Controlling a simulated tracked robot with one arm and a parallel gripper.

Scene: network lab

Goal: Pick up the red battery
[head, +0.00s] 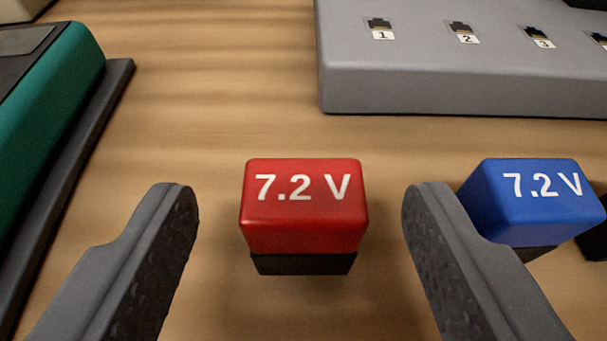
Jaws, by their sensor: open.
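The red battery (303,215) stands on the wooden table in the middle of the head view. It has a black lower part and the marking "7.2 V" in white. My gripper (298,205) is open, with one grey finger to the left of the red battery and one to the right. There is a gap on both sides, and neither finger appears to touch it.
A blue "7.2 V" battery (530,205) stands close to the right finger, which partly covers it. A grey box (450,85) with numbered ports lies at the back right. A green and black device (60,95) lies at the left. Bare wooden table (220,90) shows behind the red battery.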

